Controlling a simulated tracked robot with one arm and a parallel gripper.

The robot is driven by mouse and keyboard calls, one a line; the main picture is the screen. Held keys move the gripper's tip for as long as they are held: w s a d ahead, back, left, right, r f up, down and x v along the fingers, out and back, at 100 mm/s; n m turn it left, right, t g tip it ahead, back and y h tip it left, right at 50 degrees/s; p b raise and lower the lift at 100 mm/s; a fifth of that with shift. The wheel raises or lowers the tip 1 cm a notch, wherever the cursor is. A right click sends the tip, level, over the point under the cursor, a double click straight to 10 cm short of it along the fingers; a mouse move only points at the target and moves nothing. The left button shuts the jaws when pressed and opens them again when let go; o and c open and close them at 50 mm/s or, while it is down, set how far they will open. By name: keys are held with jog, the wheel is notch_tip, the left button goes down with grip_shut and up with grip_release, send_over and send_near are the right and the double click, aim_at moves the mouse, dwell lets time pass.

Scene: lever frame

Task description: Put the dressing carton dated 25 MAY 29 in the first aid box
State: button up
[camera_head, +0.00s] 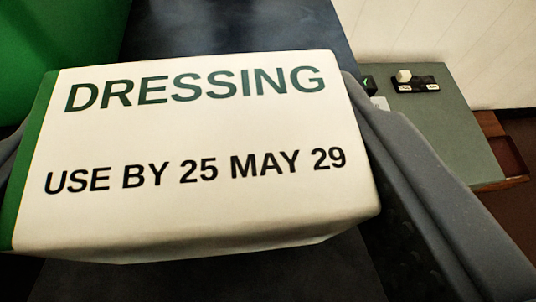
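The dressing carton (205,135) is white with a green left edge. Its face reads "DRESSING" and "USE BY 25 MAY 29". It fills the left and middle of the view, slightly tilted, close to the camera. My gripper (195,160) has one grey finger along the carton's right side and a bit of the other at its left edge. The fingers are shut on the carton. A green surface (55,40) stands at the upper left, behind the carton; I cannot tell whether it is the first aid box.
A dark blue-grey surface (240,28) lies behind the carton. At the right, a grey-green top (450,115) carries a small black panel with a white knob (404,76). A brown wooden edge (500,145) and a pale panelled wall (450,35) lie beyond.

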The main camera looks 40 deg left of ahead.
aim_at(249, 251)
jog(key=shift+w, duration=0.1)
jog(key=shift+w+d+f, duration=0.15)
jog(key=shift+w+d, duration=0.05)
jog(key=shift+w, duration=0.05)
jog(key=shift+w+f+b, duration=0.1)
jog(key=shift+f+b, duration=0.2)
jog(key=shift+f, duration=1.25)
jog(key=shift+f, duration=0.25)
jog(key=o, duration=1)
jog(key=shift+f+b, duration=0.1)
jog(key=shift+b, duration=0.7)
jog(key=p+v, duration=0.3)
jog(key=v, duration=1.1)
